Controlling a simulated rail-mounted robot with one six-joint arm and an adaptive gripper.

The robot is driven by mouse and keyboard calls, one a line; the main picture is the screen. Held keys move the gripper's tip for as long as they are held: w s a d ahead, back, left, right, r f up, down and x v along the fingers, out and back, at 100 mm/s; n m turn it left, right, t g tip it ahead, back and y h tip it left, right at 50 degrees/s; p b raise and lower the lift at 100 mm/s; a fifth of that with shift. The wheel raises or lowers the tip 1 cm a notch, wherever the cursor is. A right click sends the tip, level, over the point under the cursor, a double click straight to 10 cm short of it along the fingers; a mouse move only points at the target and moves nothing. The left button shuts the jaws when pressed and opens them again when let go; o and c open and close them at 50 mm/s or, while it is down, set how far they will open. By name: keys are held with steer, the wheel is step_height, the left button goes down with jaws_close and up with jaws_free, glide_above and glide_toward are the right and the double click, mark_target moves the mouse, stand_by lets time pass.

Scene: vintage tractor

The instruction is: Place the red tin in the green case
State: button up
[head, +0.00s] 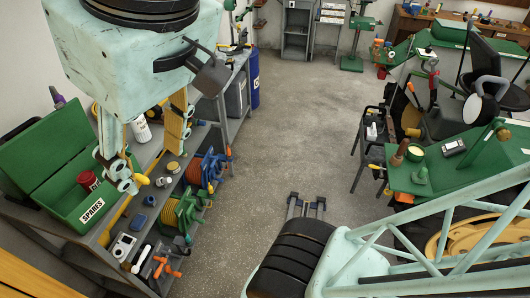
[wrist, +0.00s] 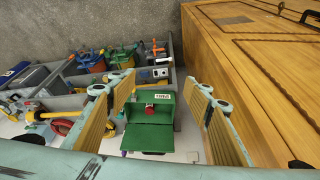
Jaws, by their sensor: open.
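The red tin (head: 88,181) stands inside the open green case (head: 92,203), which has a "SPARES" label on its front. The tin also shows in the wrist view (wrist: 150,108), within the case, with the raised lid (wrist: 147,138) nearer the camera. My gripper (head: 152,158) is open with nothing between its fingers. It points down above the bench, to the right of the case in the head view. In the wrist view the case lies lower down between the two spread fingers. The tin's lower part is hidden by the case wall.
A white bottle (head: 141,129), a blue cup and small tins stand on the grey bench beside the case. Cable reels (head: 182,212) and a meter (head: 123,246) lie along its front. A wooden cabinet (wrist: 250,70) rises at right in the wrist view. The middle floor is clear.

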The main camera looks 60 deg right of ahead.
steer(key=shift+s+d, duration=0.2)
steer(key=shift+s, duration=0.35)
steer(key=shift+s+d, duration=0.2)
steer(key=shift+s, duration=0.3)
steer(key=shift+c, duration=0.2)
